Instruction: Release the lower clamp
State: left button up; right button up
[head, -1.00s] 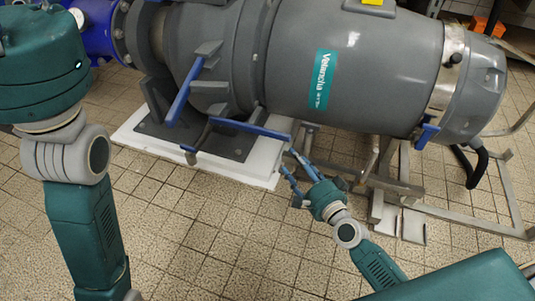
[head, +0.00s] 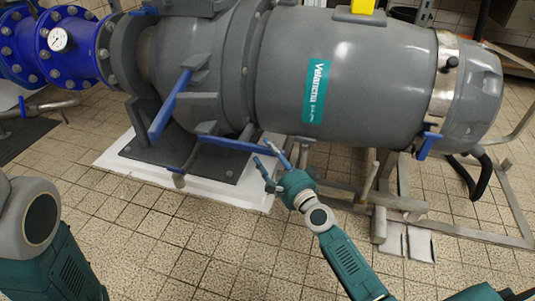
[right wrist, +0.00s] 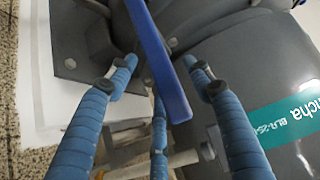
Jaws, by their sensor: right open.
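The lower clamp's blue handle (head: 238,145) sticks out to the right from the underside of the grey pump housing. Its free end is by my right gripper (head: 267,156), which is open. In the right wrist view, the blue handle (right wrist: 158,50) reaches in from the top, and its end lies between the spread blue fingers of the right gripper (right wrist: 160,66). I cannot tell whether any finger touches it. A second, upper blue clamp handle (head: 170,105) slants down at the left of the housing. My left gripper is out of view.
The large grey pump (head: 390,75) fills the area above the gripper. A white plinth (head: 108,158) lies under its foot. A metal pipe frame (head: 400,203) stands to the right. Blue flanged piping with a gauge (head: 58,39) is at upper left. The tiled floor in front is open.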

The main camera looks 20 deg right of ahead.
jog(key=shift+w+a, duration=0.15)
jog(key=shift+w, duration=0.4)
grip_shut()
